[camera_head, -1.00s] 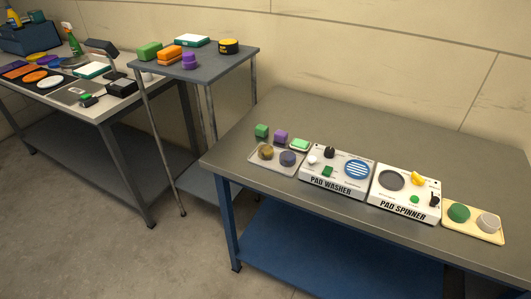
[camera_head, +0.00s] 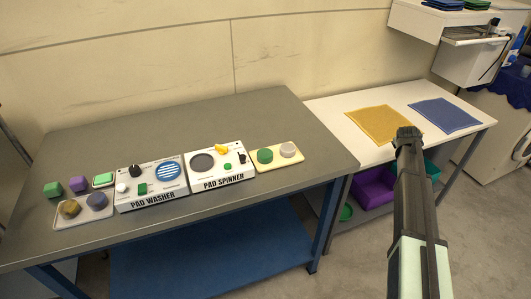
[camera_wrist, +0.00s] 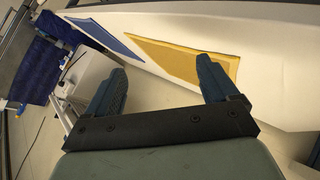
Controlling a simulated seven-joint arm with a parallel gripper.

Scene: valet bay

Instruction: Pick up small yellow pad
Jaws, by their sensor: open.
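A small round dirty-yellow pad (camera_head: 70,208) lies on a grey tray (camera_head: 86,219) at the left of the grey table, beside a blue-grey pad (camera_head: 97,199). It looks the closest to a small yellow pad, but its colour is brownish. My gripper (camera_head: 408,134) is far to the right, above the front of the white table near a flat yellow cloth (camera_head: 372,124). In the wrist view my gripper (camera_wrist: 161,72) has its fingers wide apart with nothing between them. The yellow cloth (camera_wrist: 183,56) is beyond the fingers there. The small pad is not in the wrist view.
A pad washer (camera_head: 150,185) and a pad spinner (camera_head: 219,168) stand on the grey table. A cream tray (camera_head: 275,158) holds green and grey pads. Green and purple blocks stand behind the grey tray. A blue cloth (camera_head: 445,115) lies on the white table (camera_head: 340,118). The grey table's back is clear.

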